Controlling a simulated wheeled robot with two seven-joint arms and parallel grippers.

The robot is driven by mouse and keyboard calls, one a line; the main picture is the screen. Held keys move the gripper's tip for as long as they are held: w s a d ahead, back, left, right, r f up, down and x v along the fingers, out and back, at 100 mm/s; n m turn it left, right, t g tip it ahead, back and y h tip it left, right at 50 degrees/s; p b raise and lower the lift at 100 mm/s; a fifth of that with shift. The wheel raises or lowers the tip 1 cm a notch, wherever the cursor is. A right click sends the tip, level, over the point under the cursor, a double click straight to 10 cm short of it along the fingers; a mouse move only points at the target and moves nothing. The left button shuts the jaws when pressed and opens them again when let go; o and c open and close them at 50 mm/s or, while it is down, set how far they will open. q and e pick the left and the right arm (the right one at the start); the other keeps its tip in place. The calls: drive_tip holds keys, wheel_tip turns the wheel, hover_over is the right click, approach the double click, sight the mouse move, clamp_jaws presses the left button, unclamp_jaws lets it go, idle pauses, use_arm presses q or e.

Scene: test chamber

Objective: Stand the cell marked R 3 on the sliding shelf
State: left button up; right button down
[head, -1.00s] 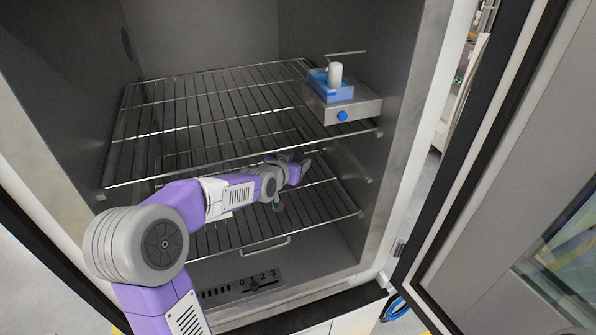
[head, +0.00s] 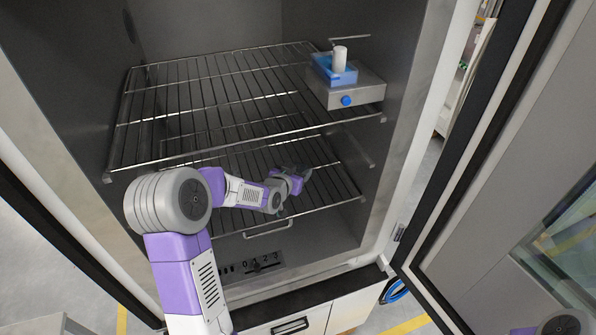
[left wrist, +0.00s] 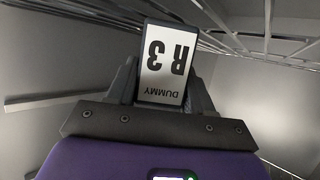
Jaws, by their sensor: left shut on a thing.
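The cell marked R 3 (left wrist: 166,62) fills the upper middle of the left wrist view. Its pale label reads R 3 and DUMMY, upside down in that picture. My left gripper (head: 296,173) is shut on the cell, with a dark finger on each side of it in the left wrist view. In the head view the gripper is over the lower wire shelf (head: 338,190), beneath the upper one. That lower shelf has a handle (head: 268,230) at its front. The cell is hard to make out there, and I cannot tell whether it touches the shelf. My right gripper is not seen.
The upper wire shelf (head: 205,105) hangs over the gripper. It carries a metal box (head: 360,92) with a blue knob and a blue tray (head: 333,70) holding a white cylinder (head: 340,59). A cabinet door (head: 490,150) stands open at right. The visible lower shelf looks clear.

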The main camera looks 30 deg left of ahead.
use_arm(q)
drive_tip(key=shift+f, duration=0.15)
drive_tip(key=o, duration=1.3)
drive_tip(key=shift+r, duration=0.25)
drive_tip(key=b+v, duration=0.1)
drive_tip(key=v, duration=1.1)
drive_tip(key=shift+f, duration=0.1)
